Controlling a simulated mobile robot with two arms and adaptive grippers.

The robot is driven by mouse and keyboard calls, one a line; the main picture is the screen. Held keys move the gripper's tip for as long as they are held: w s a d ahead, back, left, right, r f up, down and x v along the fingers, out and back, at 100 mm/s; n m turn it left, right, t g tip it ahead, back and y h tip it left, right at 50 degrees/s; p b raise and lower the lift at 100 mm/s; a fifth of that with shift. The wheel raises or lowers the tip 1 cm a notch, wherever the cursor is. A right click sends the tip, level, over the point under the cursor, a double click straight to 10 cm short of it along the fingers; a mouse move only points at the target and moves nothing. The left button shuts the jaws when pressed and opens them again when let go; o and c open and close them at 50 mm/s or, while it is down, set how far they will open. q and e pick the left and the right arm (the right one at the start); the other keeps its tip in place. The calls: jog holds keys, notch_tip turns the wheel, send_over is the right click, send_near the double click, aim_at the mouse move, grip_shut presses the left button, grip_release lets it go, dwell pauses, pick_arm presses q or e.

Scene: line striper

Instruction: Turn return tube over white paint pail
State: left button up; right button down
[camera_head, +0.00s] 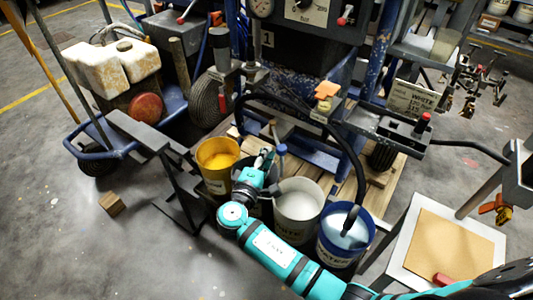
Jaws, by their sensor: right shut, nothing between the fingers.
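The white paint pail (298,218) stands in the middle of a row of pails, with pale paint inside. A thin tube with a blue fitting (281,150) stands just behind it and may be the return tube; its lower end is hard to make out. A thick black hose (345,150) arches over to the right and comes down at the blue pail (338,246). My left gripper is out of view.
A yellow paint pail (217,180) stands at the left of the row, on or beside a wooden pallet (378,196). The striper's frame and gauge panel (300,14) rise behind. A white stand with a tan board (440,246) is at the right. The floor at lower left is mostly clear.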

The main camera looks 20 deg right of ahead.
aim_at(284, 152)
jog(key=shift+d, duration=0.1)
jog(key=d+n+t+y+p, duration=0.1)
jog(key=d, duration=0.1)
jog(key=s+d+n+t+y+p, duration=0.1)
jog(key=d+y, duration=0.1)
jog(key=shift+s+d, duration=0.1)
jog(key=shift+s, duration=0.05)
jog(key=shift+d, duration=0.15)
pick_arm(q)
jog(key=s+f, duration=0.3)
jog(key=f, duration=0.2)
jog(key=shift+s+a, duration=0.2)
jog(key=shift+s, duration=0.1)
